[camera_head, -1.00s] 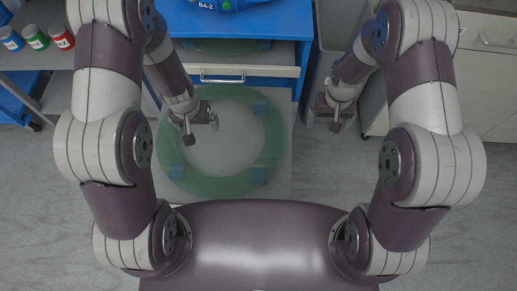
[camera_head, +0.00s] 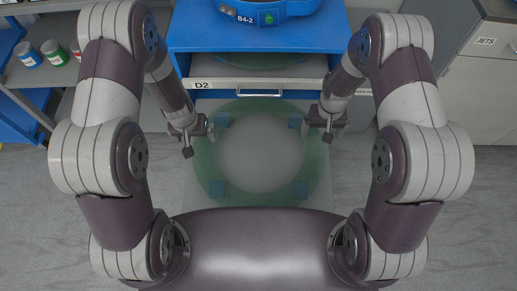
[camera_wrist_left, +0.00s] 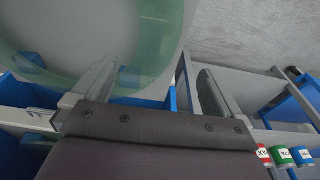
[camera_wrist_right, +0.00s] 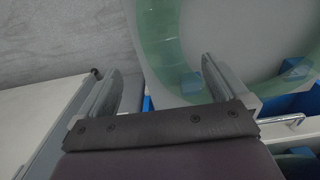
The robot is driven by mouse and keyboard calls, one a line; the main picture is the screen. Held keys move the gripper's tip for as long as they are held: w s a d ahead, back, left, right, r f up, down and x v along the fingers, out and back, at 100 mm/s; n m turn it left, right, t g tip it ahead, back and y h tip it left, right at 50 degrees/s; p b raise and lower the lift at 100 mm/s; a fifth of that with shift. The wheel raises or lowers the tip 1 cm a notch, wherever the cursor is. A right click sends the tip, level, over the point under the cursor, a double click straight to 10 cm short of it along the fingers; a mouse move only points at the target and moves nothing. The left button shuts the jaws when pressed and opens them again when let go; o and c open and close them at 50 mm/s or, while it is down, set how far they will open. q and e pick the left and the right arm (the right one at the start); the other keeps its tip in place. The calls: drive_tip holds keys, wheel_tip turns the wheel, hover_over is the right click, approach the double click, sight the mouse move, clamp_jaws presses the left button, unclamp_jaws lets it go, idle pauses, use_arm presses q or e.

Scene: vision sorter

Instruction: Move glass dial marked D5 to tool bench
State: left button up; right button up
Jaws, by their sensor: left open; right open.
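A large pale green glass ring (camera_head: 204,164), likely the glass dial, lies flat on a pulled-out grey drawer or tray with blue pads (camera_head: 217,188) at its rim. I can read no D5 mark on it. My left gripper (camera_head: 199,140) is open at the ring's left edge, and my right gripper (camera_head: 317,138) is open at its right edge. The ring also shows in the left wrist view (camera_wrist_left: 150,45) and in the right wrist view (camera_wrist_right: 160,45). Both grippers look empty; whether their fingers touch the glass I cannot tell.
A blue cabinet (camera_head: 210,32) stands ahead, with a blue-ringed object marked B4-2 (camera_head: 280,8) on top. A drawer front labelled D2 (camera_head: 201,86) carries a handle. Shelves with small jars (camera_head: 54,53) are at left, and a JETS cabinet (camera_head: 485,60) at right.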

sight(203, 149)
use_arm(q)
drive_tip(key=f, duration=0.3)
drive_tip(key=w+f, duration=0.1)
drive_tip(key=f, duration=0.6)
drive_tip(key=shift+w+d+f, duration=0.1)
drive_tip(key=shift+w+f, duration=0.1)
drive_tip(key=shift+w, duration=0.05)
use_arm(e)
wheel_tip(203, 149, down, 11)
drive_tip(key=shift+r, duration=0.2)
use_arm(q)
clamp_jaws()
use_arm(e)
clamp_jaws()
use_arm(q)
drive_tip(key=shift+w+r, duration=0.1)
use_arm(e)
drive_tip(key=shift+r, duration=0.1)
